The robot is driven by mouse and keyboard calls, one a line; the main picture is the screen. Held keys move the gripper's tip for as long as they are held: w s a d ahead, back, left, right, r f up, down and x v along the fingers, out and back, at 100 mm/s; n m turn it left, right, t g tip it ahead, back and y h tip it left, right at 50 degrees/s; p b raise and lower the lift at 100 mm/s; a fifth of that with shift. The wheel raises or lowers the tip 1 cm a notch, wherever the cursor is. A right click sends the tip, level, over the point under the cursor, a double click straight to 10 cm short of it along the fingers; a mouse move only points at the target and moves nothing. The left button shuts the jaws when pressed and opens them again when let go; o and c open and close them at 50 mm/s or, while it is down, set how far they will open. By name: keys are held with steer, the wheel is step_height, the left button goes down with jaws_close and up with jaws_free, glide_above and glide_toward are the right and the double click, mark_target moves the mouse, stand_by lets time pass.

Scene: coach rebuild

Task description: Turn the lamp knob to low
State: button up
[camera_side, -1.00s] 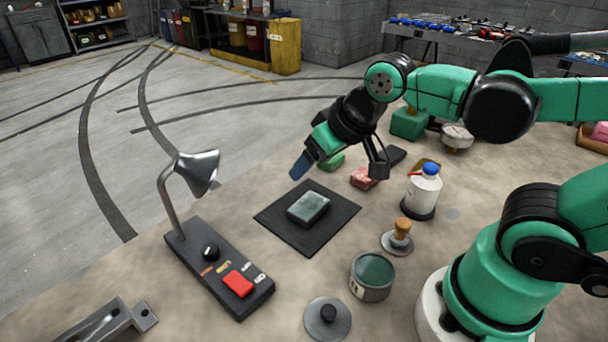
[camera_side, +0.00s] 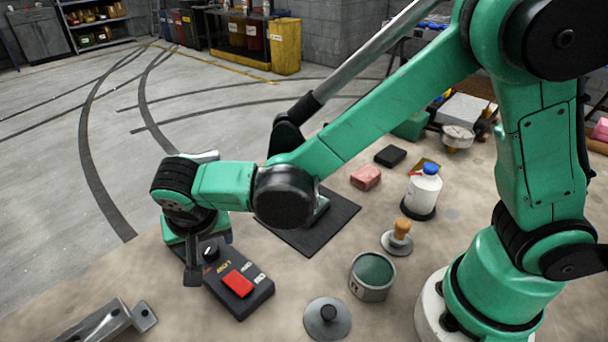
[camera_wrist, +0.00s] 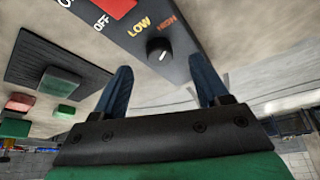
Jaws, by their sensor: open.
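The black lamp knob (camera_side: 210,251) sits on the dark lamp base (camera_side: 252,300). In the wrist view, the knob (camera_wrist: 160,50) carries a white mark on its lower part; I cannot tell which label it points to. The yellow LOW label (camera_wrist: 139,28) and reddish HIGH label (camera_wrist: 167,22) are printed just above it, with OFF farther left. My gripper (camera_wrist: 163,64) is open, its blue fingertips on either side of the knob in that view. I cannot tell whether they touch it. In the side view, my gripper (camera_side: 208,258) is over the knob end of the base. The lamp shade is mostly hidden.
A red switch (camera_side: 238,284) is on the base near the knob. A metal bracket (camera_side: 112,325) lies at front left. A black mat (camera_side: 330,222), a tin (camera_side: 372,276) and a white bottle (camera_side: 423,190) stand to the right.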

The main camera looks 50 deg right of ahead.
mark_target(210, 248)
steer(key=shift+x, duration=1.45)
steer(key=shift+c, duration=0.3)
jaws_close()
steer(key=n+y, duration=0.1)
steer(key=n, duration=0.1)
steer(key=n+y, duration=0.1)
steer(key=n, duration=0.2)
steer(key=shift+d+t, duration=0.2)
steer(key=shift+t, duration=0.1)
steer(key=n+y, duration=0.1)
steer(key=n, duration=0.2)
steer(key=n+y, duration=0.1)
steer(key=n, duration=0.2)
steer(key=shift+d+n+g+y, duration=0.15)
steer(key=shift+n+g+y, duration=0.15)
steer(key=shift+n+g, duration=0.1)
